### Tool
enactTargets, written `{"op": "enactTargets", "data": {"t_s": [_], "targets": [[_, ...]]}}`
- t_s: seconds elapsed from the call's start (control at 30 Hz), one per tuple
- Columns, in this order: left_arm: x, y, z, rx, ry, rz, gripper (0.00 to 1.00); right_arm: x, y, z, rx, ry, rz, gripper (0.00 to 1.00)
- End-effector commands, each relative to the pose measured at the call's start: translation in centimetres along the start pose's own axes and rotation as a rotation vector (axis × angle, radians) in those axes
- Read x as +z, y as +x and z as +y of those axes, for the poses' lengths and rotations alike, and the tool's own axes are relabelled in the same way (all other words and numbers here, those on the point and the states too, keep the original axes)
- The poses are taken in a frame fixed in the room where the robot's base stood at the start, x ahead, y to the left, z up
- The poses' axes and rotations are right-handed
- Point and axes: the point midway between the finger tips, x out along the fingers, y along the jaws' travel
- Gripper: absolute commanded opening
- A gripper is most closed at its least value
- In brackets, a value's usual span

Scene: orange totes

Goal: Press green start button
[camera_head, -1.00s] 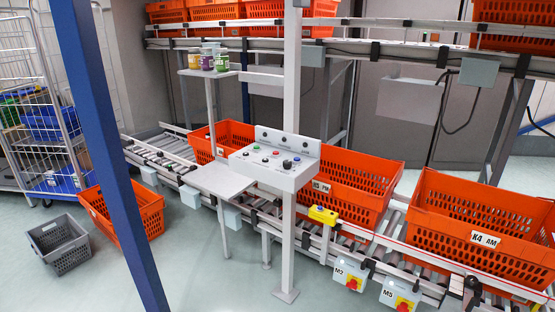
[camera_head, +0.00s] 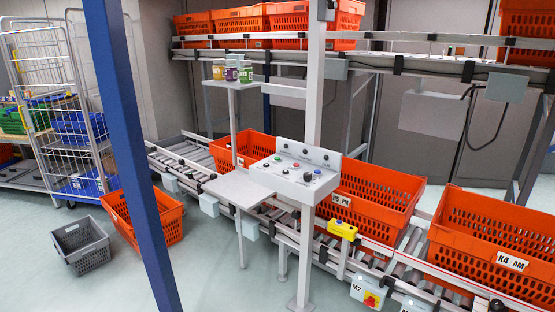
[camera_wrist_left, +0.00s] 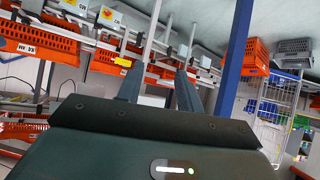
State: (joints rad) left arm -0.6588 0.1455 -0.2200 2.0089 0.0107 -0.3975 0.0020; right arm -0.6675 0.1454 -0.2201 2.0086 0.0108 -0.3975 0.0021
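A grey control panel (camera_head: 290,178) stands on a pale post in the middle of the head view. Its sloped top carries several small buttons in red, blue, white and what looks like green (camera_head: 277,165), plus a dark knob. The buttons are too small to tell apart surely. My left gripper (camera_wrist_left: 160,70) shows only in the left wrist view, with its two fingers apart and nothing seen between them. That view is upside down, and the panel cannot be made out surely in it. Neither gripper shows in the head view, so both are away from the panel's buttons.
A blue post (camera_head: 130,150) stands in front at left. Orange totes (camera_head: 375,200) sit on the roller conveyor behind the panel. A small grey shelf (camera_head: 238,188) adjoins the panel at left. A yellow box with a blue button (camera_head: 342,230) is below right.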

Motion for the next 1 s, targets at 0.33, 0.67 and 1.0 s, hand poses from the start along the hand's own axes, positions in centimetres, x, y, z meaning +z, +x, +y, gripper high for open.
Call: {"op": "enactTargets", "data": {"t_s": [0.33,0.67,1.0], "targets": [[0.02,-0.01,0.01,0.0,0.0,0.0,0.09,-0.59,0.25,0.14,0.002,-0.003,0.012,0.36],[0.16,-0.07,0.04,0.001,-0.001,-0.003,0.0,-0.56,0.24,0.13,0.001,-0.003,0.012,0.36],[0.43,-0.18,0.1,0.001,-0.002,-0.009,0.0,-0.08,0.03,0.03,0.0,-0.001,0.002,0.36]]}}
